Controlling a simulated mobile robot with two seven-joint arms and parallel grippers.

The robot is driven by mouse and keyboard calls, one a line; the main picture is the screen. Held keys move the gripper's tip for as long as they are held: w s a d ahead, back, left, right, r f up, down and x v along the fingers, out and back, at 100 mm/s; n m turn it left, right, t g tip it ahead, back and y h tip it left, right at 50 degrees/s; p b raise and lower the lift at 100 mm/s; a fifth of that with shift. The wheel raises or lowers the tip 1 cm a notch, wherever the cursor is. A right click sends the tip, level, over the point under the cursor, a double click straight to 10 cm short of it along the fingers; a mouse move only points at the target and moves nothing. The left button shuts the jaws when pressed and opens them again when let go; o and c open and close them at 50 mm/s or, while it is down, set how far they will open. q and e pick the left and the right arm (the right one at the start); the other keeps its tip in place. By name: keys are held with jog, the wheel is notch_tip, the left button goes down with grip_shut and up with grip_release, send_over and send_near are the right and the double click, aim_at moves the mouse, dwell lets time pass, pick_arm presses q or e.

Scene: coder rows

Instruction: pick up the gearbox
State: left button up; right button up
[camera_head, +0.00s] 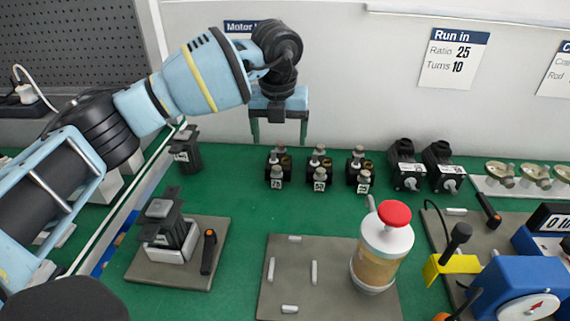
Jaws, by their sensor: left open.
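Three small black gearboxes with metal and brass parts stand in a row at the back of the green bench. The left gearbox (278,168) has a tag that looks like 75, the middle gearbox (319,169) 50, and the right gearbox (360,170) 25. My left gripper (279,138) is open and empty, pointing down. In the picture it is just above the left gearbox, with a gap between its fingertips and that gearbox. My right gripper is out of view.
A grey plate (335,298) lies in front, with a red-capped jar (384,247) at its right. A black unit (172,230) sits on a left plate. Black motors (405,165) and a blue machine (520,285) are at right. A wall card (454,58) reads Ratio 25, Turns 10.

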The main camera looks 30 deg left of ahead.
aim_at(279, 162)
pick_arm(q)
jog(key=shift+s+f, duration=0.15)
jog(key=shift+f, duration=0.4)
jog(key=shift+w+f, duration=0.2)
jog(key=shift+f, duration=0.6)
jog(key=shift+w+a+f+b, duration=0.15)
jog(key=shift+f+b, duration=0.15)
jog(key=shift+f, duration=1)
jog(key=shift+a+f+b, duration=0.15)
jog(key=shift+f+b, duration=0.15)
jog(key=shift+f, duration=1)
jog(key=shift+r, duration=0.1)
jog(key=c, duration=1.1)
jog(key=shift+r, duration=0.55)
jog(key=r, duration=0.1)
jog(key=d+r, duration=0.1)
jog(key=shift+s+r+p, duration=0.25)
jog(key=shift+r+p, duration=0.1)
jog(key=shift+p, duration=0.05)
jog(key=s+d, duration=0.3)
jog(key=d, duration=0.1)
jog(key=s+d, duration=0.2)
jog(key=d, duration=0.2)
jog(key=s+d+r+p, duration=0.1)
jog(key=s+d, duration=0.2)
jog(key=d, duration=0.1)
jog(key=shift+s+d+r, duration=0.1)
jog(key=shift+s+d, duration=0.05)
jog(key=shift+s, duration=0.15)
